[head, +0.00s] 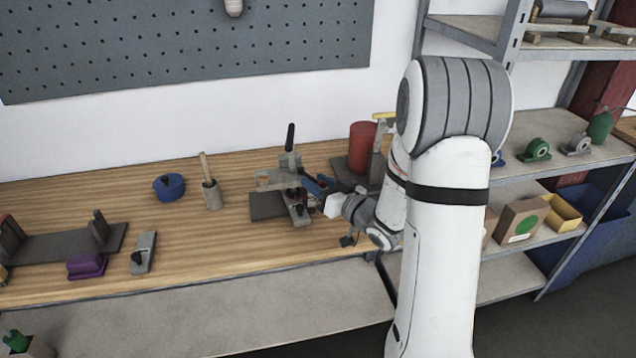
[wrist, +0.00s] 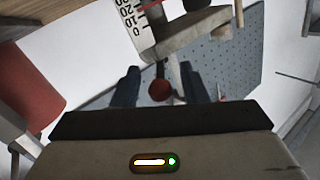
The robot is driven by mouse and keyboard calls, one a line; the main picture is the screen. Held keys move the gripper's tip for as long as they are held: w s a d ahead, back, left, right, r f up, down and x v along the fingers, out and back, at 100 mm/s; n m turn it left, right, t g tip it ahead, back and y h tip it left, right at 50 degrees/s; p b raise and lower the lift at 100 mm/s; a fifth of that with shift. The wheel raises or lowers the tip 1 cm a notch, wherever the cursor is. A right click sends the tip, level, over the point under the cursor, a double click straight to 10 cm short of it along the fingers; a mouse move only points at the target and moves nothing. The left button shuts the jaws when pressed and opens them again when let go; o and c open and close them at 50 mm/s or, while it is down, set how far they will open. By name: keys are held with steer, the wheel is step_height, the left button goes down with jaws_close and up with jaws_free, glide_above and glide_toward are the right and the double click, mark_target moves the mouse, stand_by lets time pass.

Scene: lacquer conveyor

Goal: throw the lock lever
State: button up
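A bench fixture (head: 296,212) stands on the workbench, with a dark-handled lever (head: 291,137) upright at its top. My gripper (head: 316,184) is at the right side of the fixture, its blue fingers reaching in. In the wrist view my gripper (wrist: 160,92) has its two blue fingers apart. A dark red ball knob (wrist: 160,90) on a thin dark stem shows between them, with a gap on each side. I cannot tell which handle is the lock lever. Part of the fixture is hidden behind my gripper.
A red cylinder (head: 362,146) stands behind my arm. A wooden-handled tool (head: 211,192) and a blue round item (head: 169,187) stand left of the fixture. A printed scale (wrist: 131,18) shows close by in the wrist view. The front-centre bench is clear.

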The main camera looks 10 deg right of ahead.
jaws_close()
stand_by(0.4)
